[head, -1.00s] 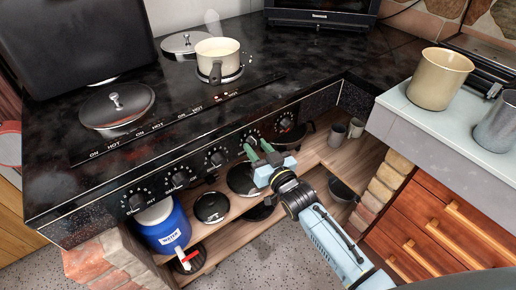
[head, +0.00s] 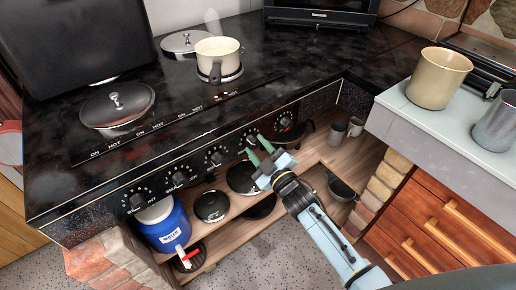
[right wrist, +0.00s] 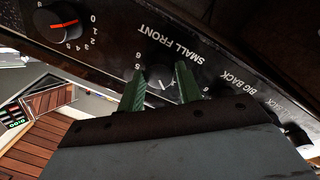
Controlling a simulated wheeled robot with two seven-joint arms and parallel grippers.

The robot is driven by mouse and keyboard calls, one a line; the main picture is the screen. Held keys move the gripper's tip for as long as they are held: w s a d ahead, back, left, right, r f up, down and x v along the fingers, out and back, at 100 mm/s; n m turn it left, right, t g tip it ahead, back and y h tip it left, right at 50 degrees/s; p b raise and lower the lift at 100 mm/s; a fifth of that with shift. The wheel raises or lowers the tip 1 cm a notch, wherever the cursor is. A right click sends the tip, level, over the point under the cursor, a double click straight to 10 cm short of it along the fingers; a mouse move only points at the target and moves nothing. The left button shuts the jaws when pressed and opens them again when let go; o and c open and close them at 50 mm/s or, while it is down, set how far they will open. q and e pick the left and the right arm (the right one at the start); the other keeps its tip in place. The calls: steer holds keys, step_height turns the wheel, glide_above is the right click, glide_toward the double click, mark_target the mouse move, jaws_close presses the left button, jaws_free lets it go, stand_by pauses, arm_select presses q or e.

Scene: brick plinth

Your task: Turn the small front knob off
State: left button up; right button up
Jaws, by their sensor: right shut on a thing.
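The small front knob (right wrist: 158,74) is dark and round on the black control panel. In the right wrist view it sits between my two green fingers, below the upside-down label "SMALL FRONT" (right wrist: 168,46). A pale pointer mark shows on its face. My right gripper (right wrist: 160,88) is shut on this knob, with one finger on each side. In the head view my right gripper (head: 259,149) is at the panel front, and its fingers partly cover the knob (head: 251,138). My left gripper is not in view.
Other knobs flank it, including one with a red pointer (right wrist: 57,22). A cream saucepan (head: 218,58) stands on the back hob, with faint steam above it. A lidded hob (head: 117,104) is at front left. Open shelves below hold pans and a blue container (head: 163,224).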

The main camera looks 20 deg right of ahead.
steer(key=n, duration=0.3)
steer(key=shift+f, duration=0.1)
steer(key=n+y+b, duration=0.1)
steer(key=n, duration=0.3)
steer(key=shift+d, duration=0.1)
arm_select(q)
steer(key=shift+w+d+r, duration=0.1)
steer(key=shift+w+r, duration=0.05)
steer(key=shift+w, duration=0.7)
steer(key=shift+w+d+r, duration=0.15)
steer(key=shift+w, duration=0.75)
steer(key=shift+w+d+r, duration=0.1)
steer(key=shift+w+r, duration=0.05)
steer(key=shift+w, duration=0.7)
arm_select(e)
steer(key=shift+n, duration=1.2)
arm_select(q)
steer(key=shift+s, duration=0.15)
arm_select(e)
steer(key=o, duration=1)
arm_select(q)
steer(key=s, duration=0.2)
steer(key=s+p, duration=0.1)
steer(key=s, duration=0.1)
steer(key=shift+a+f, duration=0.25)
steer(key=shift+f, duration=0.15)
arm_select(e)
steer(key=v, duration=1.3)
steer(key=shift+d, duration=0.2)
